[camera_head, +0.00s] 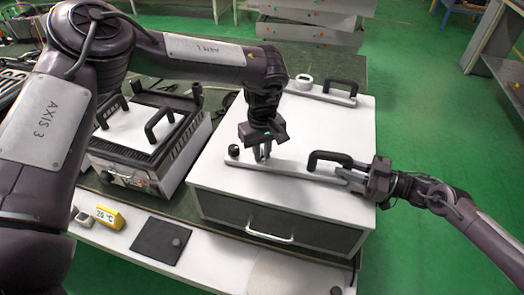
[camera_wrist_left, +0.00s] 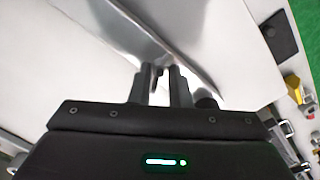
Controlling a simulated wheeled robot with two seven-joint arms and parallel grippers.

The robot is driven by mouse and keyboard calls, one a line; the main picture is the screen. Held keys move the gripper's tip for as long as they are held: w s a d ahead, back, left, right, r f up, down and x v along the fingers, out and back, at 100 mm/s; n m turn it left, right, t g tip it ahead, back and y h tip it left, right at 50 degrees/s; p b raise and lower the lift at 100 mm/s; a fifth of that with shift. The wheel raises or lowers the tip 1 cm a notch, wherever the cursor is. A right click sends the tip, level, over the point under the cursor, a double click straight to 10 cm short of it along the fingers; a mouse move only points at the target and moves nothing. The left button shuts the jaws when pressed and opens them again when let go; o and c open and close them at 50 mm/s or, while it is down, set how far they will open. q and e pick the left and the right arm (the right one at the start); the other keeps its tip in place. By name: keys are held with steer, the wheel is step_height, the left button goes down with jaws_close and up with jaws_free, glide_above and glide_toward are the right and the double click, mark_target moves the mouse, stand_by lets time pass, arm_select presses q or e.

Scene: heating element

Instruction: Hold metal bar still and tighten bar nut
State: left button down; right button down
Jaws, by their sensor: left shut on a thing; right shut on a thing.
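The metal bar (camera_head: 291,169) is a long flat grey strip on top of the white box, with a black handle (camera_head: 330,159) near its right part. A dark round knob (camera_head: 233,150) stands at its left end. My left gripper (camera_head: 263,154) points down and is shut on the metal bar just right of that knob. In the left wrist view its fingers (camera_wrist_left: 160,86) are close together at the bar (camera_wrist_left: 190,65). My right gripper (camera_head: 356,181) comes in from the right and is shut at the bar's right end, on what seems the bar nut. Its fingers hide the nut.
The white box (camera_head: 210,180) has a drawer handle (camera_head: 269,237) in front. A grill-like appliance (camera_head: 140,145) stands left.

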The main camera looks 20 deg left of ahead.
mark_target(262, 157)
arm_select(q)
steer(key=shift+s+m, duration=0.1)
steer(key=shift+m, duration=0.8)
arm_select(e)
steer(key=shift+s+a, duration=0.1)
steer(key=shift+a, duration=0.05)
arm_select(q)
steer(key=c, duration=1.3)
jaws_free()
steer(key=shift+c, duration=0.2)
steer(key=shift+a, duration=0.1)
step_height(262, 157, up, 12)
arm_select(e)
steer(key=c, duration=1.2)
jaws_free()
steer(key=shift+o, duration=0.2)
